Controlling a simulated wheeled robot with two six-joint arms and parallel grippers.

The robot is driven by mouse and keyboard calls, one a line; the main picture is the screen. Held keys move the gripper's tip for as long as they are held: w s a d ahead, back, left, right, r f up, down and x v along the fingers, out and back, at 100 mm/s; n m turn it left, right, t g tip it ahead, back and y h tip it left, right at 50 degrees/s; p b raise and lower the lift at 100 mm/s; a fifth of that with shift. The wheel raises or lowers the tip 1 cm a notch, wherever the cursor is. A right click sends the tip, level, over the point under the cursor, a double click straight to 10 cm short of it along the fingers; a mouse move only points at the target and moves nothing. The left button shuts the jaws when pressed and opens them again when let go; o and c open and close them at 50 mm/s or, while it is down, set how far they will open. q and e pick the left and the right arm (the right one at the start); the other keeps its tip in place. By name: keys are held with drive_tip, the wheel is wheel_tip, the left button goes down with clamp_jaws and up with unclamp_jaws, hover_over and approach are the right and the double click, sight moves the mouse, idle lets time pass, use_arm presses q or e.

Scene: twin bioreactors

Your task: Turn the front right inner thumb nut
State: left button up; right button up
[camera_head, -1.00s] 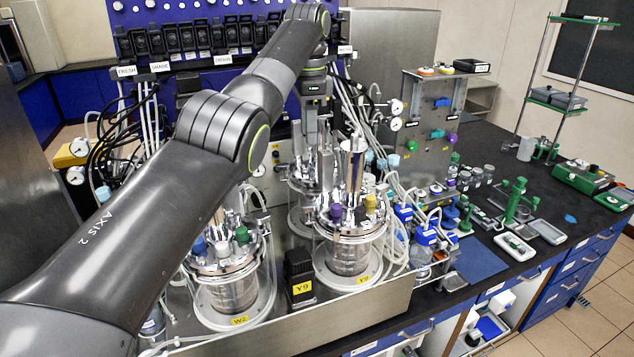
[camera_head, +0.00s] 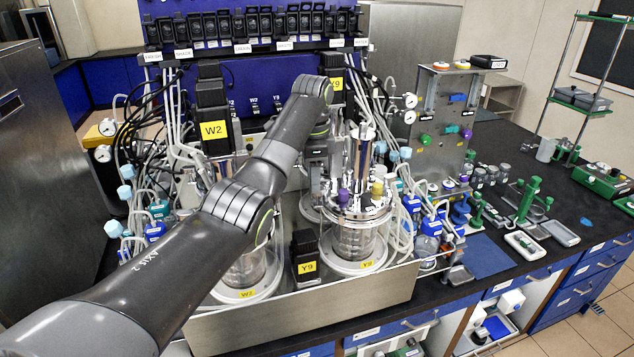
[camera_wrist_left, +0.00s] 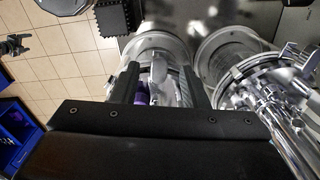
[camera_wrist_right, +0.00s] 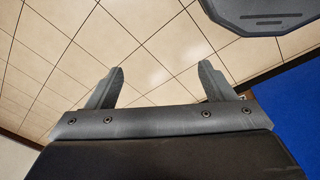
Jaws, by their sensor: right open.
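The right glass vessel (camera_head: 355,243) stands in the steel tray with a shiny metal head plate crowded with posts, a purple cap (camera_head: 343,196) and a yellow cap (camera_head: 377,189). The left vessel (camera_head: 245,270) is partly hidden behind my left arm. I cannot pick out the front right inner thumb nut. My left gripper (camera_head: 316,185) points down beside the right vessel's head plate, partly hidden by fittings. In the left wrist view its fingers (camera_wrist_left: 160,80) are apart, with a purple part (camera_wrist_left: 142,92) and silver metal between them. My right gripper (camera_wrist_right: 160,75) is open and empty over tiled floor.
A black block labelled Y9 (camera_head: 306,256) stands between the vessels. A black unit labelled W2 (camera_head: 212,115) rises at the left. Tubing and blue-capped bottles crowd the right vessel's right side. A steel valve panel (camera_head: 440,115) stands behind. The tray's front wall (camera_head: 300,318) is low.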

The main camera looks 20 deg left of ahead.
use_arm(q)
wheel_tip(320, 180, down, 2)
drive_tip(key=shift+w+d, duration=0.1)
drive_tip(key=shift+d, duration=0.05)
clamp_jaws()
use_arm(e)
drive_tip(key=shift+s+f, duration=0.1)
drive_tip(key=shift+s, duration=0.65)
